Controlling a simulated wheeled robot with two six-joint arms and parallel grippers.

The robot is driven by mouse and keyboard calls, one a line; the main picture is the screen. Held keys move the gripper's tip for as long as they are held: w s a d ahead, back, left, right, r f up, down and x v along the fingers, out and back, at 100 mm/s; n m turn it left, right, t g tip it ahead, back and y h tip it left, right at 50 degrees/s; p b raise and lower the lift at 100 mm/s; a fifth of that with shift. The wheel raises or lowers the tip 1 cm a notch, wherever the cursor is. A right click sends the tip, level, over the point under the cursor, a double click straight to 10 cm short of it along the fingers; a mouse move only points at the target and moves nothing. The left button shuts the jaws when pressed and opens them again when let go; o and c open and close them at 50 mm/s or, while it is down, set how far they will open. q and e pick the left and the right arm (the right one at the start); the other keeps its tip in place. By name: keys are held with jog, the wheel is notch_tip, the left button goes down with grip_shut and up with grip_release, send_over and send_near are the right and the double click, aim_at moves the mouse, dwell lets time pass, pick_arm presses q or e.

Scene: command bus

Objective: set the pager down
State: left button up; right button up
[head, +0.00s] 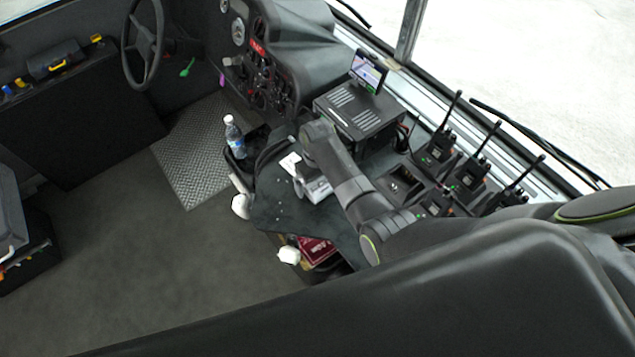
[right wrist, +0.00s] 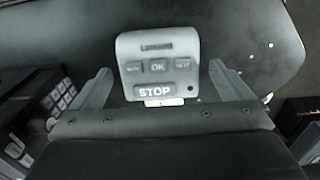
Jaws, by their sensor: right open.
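The pager (right wrist: 158,62), a light grey box with small buttons and a STOP key, lies face up on the dark counter (right wrist: 225,25) in the right wrist view. My right gripper (right wrist: 160,72) is open, with one finger on each side of the pager and a visible gap at both sides. In the head view my right gripper (head: 314,188) is low over the counter (head: 275,205); I cannot make out the pager clearly there. My left gripper is not in view.
A water bottle (head: 234,137) stands at the left. The counter's front left is mostly clear.

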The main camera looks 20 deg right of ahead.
jog(key=shift+f, duration=0.7)
jog(key=c, duration=1.3)
jog(key=shift+r, duration=0.1)
